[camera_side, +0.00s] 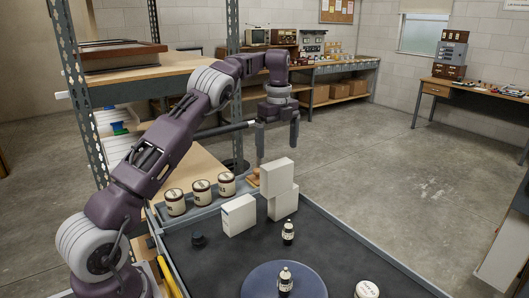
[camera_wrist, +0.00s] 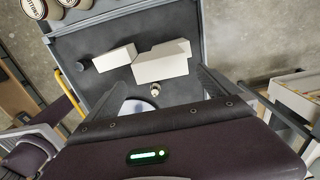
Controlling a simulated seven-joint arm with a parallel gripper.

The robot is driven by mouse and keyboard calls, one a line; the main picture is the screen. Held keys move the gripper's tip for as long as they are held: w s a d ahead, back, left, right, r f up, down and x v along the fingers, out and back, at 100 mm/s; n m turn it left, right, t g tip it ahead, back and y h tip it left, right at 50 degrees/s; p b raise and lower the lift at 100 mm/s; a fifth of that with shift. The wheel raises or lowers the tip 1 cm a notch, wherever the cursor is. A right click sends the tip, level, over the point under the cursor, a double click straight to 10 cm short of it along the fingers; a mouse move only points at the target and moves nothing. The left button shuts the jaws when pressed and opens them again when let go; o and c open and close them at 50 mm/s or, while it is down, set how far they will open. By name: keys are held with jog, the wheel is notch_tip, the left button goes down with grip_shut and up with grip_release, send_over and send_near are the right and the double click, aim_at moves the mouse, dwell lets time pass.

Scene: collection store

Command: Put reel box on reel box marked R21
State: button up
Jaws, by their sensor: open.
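Three white reel boxes are on the dark tray top. In the side view, one reel box (camera_side: 239,215) stands alone at the left. Another reel box (camera_side: 277,177) appears to sit on a lower white box (camera_side: 284,204). The lone box (camera_wrist: 115,58) and the stacked pair (camera_wrist: 164,62) also show in the wrist view. I cannot read an R21 mark on any box. My gripper (camera_side: 277,135) is open and empty, with its fingers pointing down, above and apart from the stacked pair. Its fingers (camera_wrist: 160,91) also show in the wrist view.
Several labelled jars (camera_side: 201,191) stand in a row along the tray's back left edge. A small dark bottle (camera_side: 288,232) stands in front of the stack. Another bottle (camera_side: 285,282) is on a round blue disc (camera_side: 256,287). A white-lidded jar (camera_side: 367,289) is at front right.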

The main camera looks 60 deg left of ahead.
jog(key=s+d+r+n+t, duration=0.3)
jog(key=s+d+r+n, duration=0.6)
jog(key=s+d+r, duration=0.4)
jog(key=s+d+f+n+t, duration=0.1)
jog(key=s+d+f+n, duration=0.1)
jog(key=s, duration=0.5)
jog(key=s+d+f+n, duration=0.2)
jog(key=s+d+n, duration=0.2)
jog(key=s, duration=0.4)
jog(key=s+d+f+n+t, duration=0.1)
jog(key=s+d+f+n, duration=0.1)
jog(key=s, duration=0.5)
jog(key=d+n, duration=0.1)
jog(key=d, duration=0.1)
jog(key=shift+s+d+f+t, duration=0.15)
jog(key=shift+s+d+t, duration=0.05)
jog(key=shift+d+t, duration=0.1)
